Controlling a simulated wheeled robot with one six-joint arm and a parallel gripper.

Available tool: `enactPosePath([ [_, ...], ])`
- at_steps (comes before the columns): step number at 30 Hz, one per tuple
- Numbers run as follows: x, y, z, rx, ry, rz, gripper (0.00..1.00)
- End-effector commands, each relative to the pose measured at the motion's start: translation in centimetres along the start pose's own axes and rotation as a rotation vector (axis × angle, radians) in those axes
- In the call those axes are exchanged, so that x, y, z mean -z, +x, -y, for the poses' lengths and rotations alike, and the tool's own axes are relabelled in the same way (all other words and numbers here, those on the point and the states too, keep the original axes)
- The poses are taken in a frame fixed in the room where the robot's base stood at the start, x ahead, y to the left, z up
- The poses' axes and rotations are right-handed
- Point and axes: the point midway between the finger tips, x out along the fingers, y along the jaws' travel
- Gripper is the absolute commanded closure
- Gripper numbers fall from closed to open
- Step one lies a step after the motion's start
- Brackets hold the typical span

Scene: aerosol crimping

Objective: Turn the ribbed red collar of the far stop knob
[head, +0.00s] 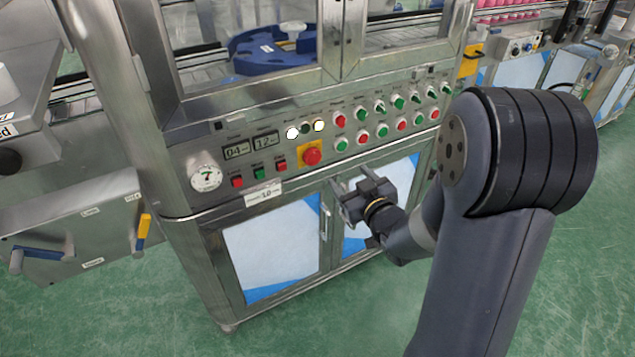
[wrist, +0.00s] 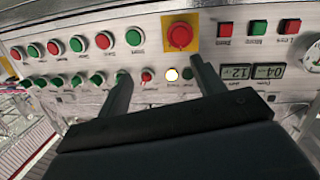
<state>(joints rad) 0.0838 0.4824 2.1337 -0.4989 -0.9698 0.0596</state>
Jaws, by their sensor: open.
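A red stop knob (head: 312,153) sits on a yellow square plate on the steel control panel. In the wrist view the same knob (wrist: 180,36) appears upper centre, on its yellow plate. Ribs on a collar are too small to make out. My gripper (head: 347,190) is open and empty, below and right of this knob, in front of the cabinet. In the wrist view my two fingers (wrist: 162,80) stand apart, with the knob beyond their tips and not touched. Another yellow plate (head: 469,62) is at the panel's far right end; whether it carries a stop knob is unclear.
Rows of red and green buttons and switches (head: 382,130) lie right of the knob. Two displays (head: 252,147), a gauge (head: 206,177) and small square buttons (head: 258,173) lie left. Cabinet doors (head: 270,247) with handles are below. Green floor (head: 330,320) is open in front.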

Motion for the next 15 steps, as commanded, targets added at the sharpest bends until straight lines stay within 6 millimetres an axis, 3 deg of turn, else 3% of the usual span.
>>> enactPosePath([
  [1, -1.7, 0.6, 0.8, 0.028, -0.006, -0.036, 0.35],
  [3, -1.9, 1.0, 1.6, 0.063, -0.013, -0.086, 0.35],
  [11, -1.7, 1.9, 2.6, 0.110, -0.021, -0.152, 0.35],
  [15, -1.3, 3.9, 2.9, 0.111, -0.021, -0.152, 0.35],
])
